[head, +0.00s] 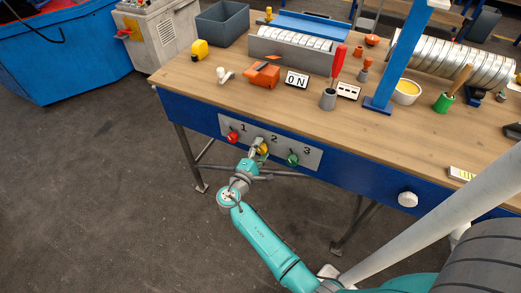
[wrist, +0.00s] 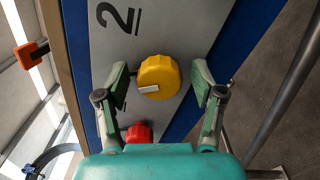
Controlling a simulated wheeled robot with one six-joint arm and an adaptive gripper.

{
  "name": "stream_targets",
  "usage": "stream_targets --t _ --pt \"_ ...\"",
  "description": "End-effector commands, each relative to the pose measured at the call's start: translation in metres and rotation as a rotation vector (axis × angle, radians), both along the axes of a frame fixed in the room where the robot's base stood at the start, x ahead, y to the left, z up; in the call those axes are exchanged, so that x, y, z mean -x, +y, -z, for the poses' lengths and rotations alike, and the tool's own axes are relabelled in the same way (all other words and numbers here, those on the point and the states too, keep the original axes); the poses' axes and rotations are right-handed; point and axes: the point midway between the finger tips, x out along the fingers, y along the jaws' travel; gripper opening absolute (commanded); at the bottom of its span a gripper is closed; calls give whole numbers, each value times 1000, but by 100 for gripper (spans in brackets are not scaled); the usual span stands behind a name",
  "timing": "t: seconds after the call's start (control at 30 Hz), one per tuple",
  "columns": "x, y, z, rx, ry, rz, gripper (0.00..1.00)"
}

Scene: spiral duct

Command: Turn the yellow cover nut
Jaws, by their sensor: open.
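The yellow cover nut (wrist: 160,75) sits on a grey panel (wrist: 183,18) beside the number 2 in the wrist view. It is round with a lobed edge and has a small white mark on its face. In the head view the yellow nut (head: 263,149) is partly hidden by my gripper. My gripper (wrist: 160,78) is open, with one finger on each side of the nut. A gap shows between each finger and the nut; I see no contact. The gripper also shows at the panel in the head view (head: 259,151).
A red knob (head: 233,137) under 1 and a green knob (head: 292,160) under 3 flank the nut on the panel. The red knob (wrist: 139,132) is close to my gripper in the wrist view. The wooden bench top (head: 215,105) above holds tools; open floor lies in front.

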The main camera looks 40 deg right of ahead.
Motion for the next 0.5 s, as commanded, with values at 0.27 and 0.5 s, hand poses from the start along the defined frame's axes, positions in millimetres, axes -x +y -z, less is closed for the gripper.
stream_targets --t 0.27,0.5 --pt "9 28 0 -1 0 -5 68" --pt "26 74 0 0 1 -5 68"
